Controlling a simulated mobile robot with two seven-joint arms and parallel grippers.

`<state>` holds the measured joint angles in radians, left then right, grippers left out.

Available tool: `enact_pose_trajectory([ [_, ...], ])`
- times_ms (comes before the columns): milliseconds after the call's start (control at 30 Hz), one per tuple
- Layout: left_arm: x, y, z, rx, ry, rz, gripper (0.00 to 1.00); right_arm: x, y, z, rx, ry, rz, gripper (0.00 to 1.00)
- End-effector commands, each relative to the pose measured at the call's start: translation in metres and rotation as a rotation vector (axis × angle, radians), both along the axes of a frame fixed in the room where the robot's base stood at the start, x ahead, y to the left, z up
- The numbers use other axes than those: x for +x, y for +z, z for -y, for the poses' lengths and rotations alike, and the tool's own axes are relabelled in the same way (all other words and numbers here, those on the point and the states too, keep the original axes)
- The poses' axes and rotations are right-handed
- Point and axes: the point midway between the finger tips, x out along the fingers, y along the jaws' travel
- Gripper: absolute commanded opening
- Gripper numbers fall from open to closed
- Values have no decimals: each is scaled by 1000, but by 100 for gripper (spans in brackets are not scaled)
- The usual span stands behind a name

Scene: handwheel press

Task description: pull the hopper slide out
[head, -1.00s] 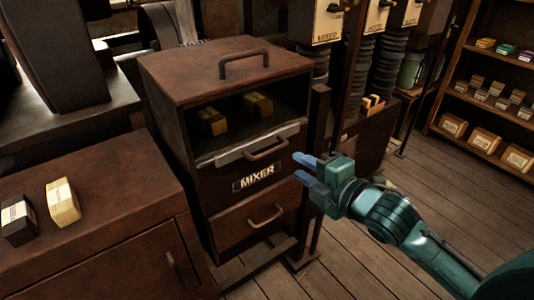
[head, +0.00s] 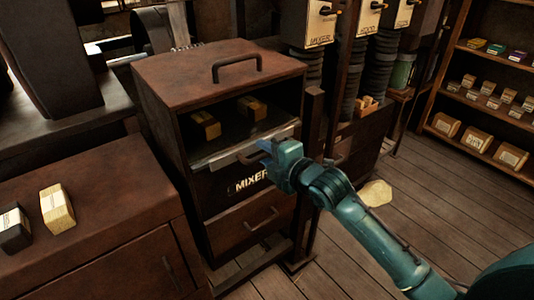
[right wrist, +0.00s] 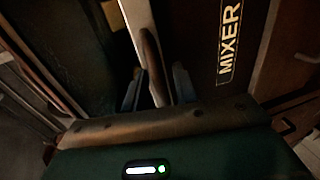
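The hopper slide is the tray with a pale metal front lip (head: 220,160) and a dark bar handle (head: 248,159), set in the brown cabinet above the MIXER label (head: 250,180). It appears pushed in. My right gripper (head: 266,147) is at the handle's right part and hides some of it. In the right wrist view the gripper (right wrist: 157,88) is open, with one blue finger on each side of the handle (right wrist: 150,55). Dark gaps show between fingers and handle; I cannot tell whether either touches. My left gripper is not in view.
Two small boxes sit in the cabinet's open bay (head: 230,120). A lower drawer (head: 248,222) has its own handle. A brown cabinet (head: 100,190) with two blocks stands at left. A dark post (head: 312,130) rises right of the slide. Wooden floor (head: 430,200) is open at right.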

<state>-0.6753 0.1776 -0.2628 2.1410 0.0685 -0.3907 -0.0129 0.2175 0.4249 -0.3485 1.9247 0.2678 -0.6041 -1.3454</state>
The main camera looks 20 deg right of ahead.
Motion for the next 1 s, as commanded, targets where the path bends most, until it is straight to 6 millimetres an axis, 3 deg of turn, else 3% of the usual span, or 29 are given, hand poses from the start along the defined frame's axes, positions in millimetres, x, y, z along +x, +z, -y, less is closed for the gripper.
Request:
enact_pose_trajectory([
  [333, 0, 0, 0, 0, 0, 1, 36, 0, 0, 0, 0, 0, 0, 0],
  [1000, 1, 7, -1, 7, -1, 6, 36, -6, 1, 3, -5, 0, 0, 0],
])
